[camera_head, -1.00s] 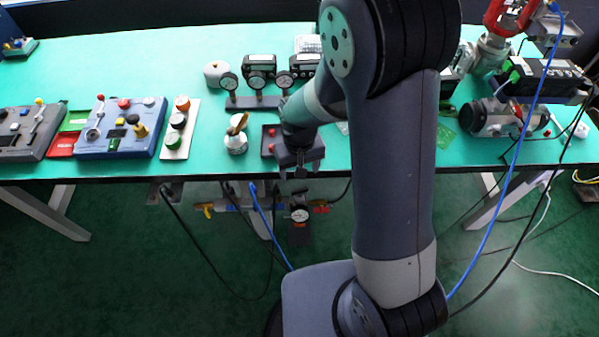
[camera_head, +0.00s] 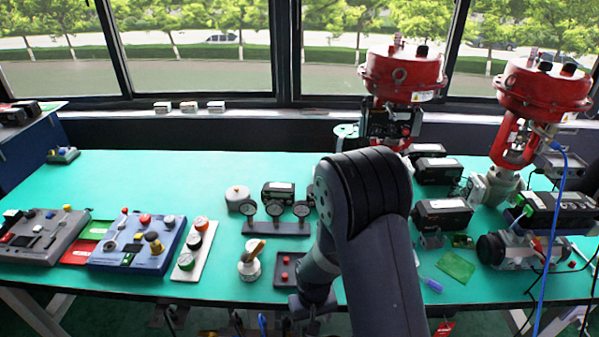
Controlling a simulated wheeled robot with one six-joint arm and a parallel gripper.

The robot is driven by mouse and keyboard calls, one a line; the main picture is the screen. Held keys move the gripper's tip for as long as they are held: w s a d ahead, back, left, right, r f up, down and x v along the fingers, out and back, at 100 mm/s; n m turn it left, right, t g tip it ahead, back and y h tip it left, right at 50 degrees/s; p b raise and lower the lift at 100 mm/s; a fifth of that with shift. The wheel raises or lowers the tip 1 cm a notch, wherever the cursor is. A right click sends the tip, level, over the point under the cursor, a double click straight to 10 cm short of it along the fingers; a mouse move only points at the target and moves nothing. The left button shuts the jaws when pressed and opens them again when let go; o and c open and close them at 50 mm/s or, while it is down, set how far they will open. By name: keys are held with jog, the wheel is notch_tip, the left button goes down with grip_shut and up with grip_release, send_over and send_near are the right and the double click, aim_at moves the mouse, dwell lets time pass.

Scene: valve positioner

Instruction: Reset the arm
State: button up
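My arm (camera_head: 375,235) stands in front of the green bench, bent at the elbow. My gripper (camera_head: 305,308) points down at the bench's front edge, just below a small dark tray with red parts (camera_head: 285,270). It is small and dark in this view, so I cannot tell whether its fingers are apart. I see nothing clearly held in it. My arm hides part of the bench behind it.
A white pot with a brown-handled tool (camera_head: 250,262), a gauge stand (camera_head: 275,227) and a blue control box (camera_head: 138,243) stand to the left. Red-topped valves (camera_head: 543,90) and black positioners (camera_head: 442,214) stand to the right. The bench's back left (camera_head: 150,175) is clear.

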notch_tip(320, 180, down, 3)
jog(key=shift+r, duration=0.1)
jog(key=shift+p, duration=0.45)
jog(key=shift+f+b, duration=0.2)
jog(key=shift+b, duration=0.2)
